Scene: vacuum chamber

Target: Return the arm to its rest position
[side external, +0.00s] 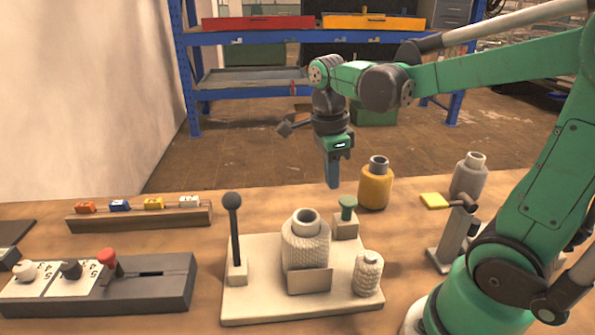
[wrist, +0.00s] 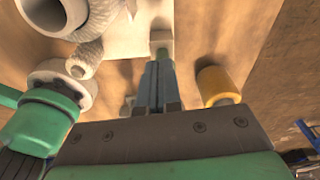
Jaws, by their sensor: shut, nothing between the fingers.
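My green arm reaches in from the right in the side external view. My gripper (side external: 333,183) points down, shut and empty, above the far side of the workbench (side external: 400,283). It is behind the cream base plate (side external: 247,300) and to the left of a yellow cylinder (side external: 375,188). In the wrist view my gripper's fingers (wrist: 157,65) are together, with nothing between them. The yellow cylinder (wrist: 217,86) is to their right there. The fingers look apart from everything around them.
The base plate carries a wrapped vessel (side external: 305,243), a black-knobbed lever (side external: 234,235) and a green-topped post (side external: 346,218). A control box (side external: 170,285) and a strip of coloured blocks (side external: 140,216) are on the left. A grey bottle (side external: 468,178) and a metal stand (side external: 452,235) are on the right.

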